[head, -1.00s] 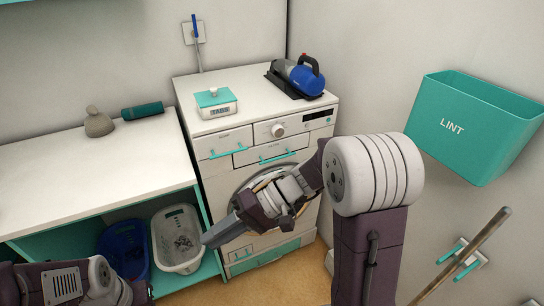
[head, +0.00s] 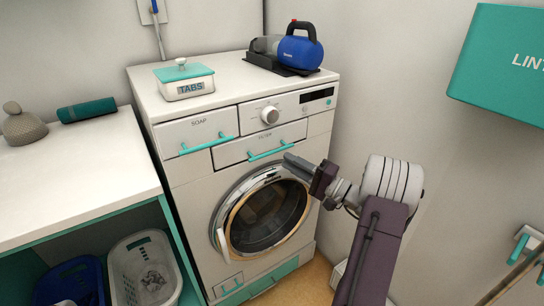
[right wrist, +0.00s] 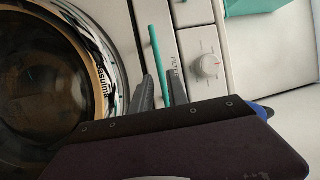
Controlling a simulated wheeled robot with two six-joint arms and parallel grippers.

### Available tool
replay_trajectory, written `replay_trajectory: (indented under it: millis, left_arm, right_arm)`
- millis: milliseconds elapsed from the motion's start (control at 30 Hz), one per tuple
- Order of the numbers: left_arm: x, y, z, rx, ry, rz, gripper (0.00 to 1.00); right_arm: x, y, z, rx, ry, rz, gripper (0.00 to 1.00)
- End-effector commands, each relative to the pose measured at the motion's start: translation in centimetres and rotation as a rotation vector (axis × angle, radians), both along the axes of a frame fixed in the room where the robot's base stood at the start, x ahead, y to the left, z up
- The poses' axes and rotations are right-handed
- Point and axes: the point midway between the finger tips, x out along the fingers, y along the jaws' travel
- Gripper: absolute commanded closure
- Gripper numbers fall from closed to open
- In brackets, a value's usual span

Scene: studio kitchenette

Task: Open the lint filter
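The lint filter drawer (head: 232,153), marked FILTER, is a white front with a teal bar handle (head: 268,153), at the upper middle of the washing machine. It looks closed. My right gripper (head: 287,159) is at the right end of this handle. In the right wrist view the teal handle (right wrist: 156,48) runs between the two fingers of my right gripper (right wrist: 160,78), which stand apart with a gap on each side. I cannot tell whether either finger touches the bar. My left gripper is out of view.
The SOAP drawer (head: 197,138) with its teal handle is left of the filter. The round door (head: 262,214) lies below, its frame close under my right gripper. A TABS box (head: 185,82) and a blue handheld vacuum (head: 298,50) stand on top. A teal LINT bin (head: 500,65) hangs at right.

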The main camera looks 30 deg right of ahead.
Motion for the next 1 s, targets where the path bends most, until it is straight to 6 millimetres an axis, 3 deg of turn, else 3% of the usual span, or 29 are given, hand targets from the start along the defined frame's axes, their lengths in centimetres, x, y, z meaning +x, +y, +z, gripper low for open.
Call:
replay_trajectory:
  millis: [200, 367, 667, 733, 1000]
  left_arm:
    - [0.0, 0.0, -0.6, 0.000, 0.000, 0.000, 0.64]
    - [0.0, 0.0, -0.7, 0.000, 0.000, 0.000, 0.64]
    - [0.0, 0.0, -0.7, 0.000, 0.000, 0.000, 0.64]
    - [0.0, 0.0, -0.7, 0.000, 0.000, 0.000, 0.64]
    - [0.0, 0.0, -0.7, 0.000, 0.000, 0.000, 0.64]
  right_arm:
    - [4.0, 2.3, 0.8, -0.002, -0.003, 0.006, 0.80]
    - [5.7, 3.1, 1.2, -0.001, 0.000, 0.003, 0.80]
    - [6.0, 3.2, 1.3, 0.000, 0.000, 0.001, 0.80]
    - [6.0, 3.2, 1.3, 0.000, 0.000, 0.001, 1.00]
    - [6.0, 3.2, 1.2, 0.000, 0.000, 0.002, 1.00]
